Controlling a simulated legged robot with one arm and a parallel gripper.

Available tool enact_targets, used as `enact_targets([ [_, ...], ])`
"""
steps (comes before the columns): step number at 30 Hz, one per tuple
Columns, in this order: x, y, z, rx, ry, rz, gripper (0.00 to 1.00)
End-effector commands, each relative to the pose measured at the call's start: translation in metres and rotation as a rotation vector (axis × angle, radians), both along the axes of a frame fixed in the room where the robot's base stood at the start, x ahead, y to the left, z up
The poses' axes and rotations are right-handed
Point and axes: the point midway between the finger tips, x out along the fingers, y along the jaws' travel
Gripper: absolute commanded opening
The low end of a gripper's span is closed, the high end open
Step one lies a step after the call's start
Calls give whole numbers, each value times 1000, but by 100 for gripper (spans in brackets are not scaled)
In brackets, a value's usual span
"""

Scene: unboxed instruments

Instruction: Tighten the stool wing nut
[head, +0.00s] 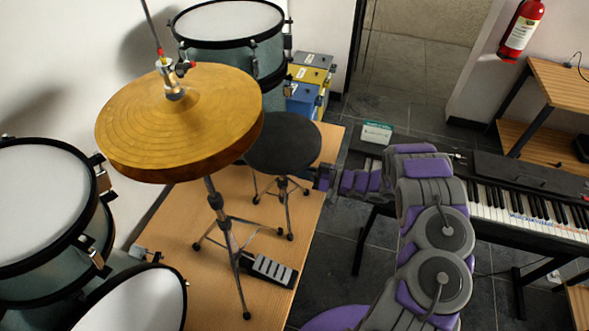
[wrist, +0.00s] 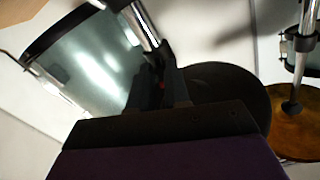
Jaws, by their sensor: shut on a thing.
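The stool has a round black seat (head: 284,144) on a chrome tripod base, in the middle of the head view. My gripper (head: 318,178) is at the right edge of the seat, roughly at seat height or just under it. In the wrist view the dark jaws (wrist: 162,92) are close together, with the black seat (wrist: 238,98) right beside them. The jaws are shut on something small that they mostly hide. The wing nut itself is not clearly seen in either view.
A hi-hat (head: 180,115) on its stand is just left of the stool. Teal drums (head: 228,22) stand behind and at the left. A keyboard (head: 530,205) is at the right. The wooden platform (head: 185,215) ends just right of the stool.

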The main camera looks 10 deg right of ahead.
Motion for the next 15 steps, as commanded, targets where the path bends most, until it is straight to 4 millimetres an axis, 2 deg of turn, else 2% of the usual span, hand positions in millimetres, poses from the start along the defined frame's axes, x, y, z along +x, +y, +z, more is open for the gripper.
enact_targets([
  [8,2,-1,0,7,11,-5,0],
  [15,2,-1,2,138,239,-6,0],
])
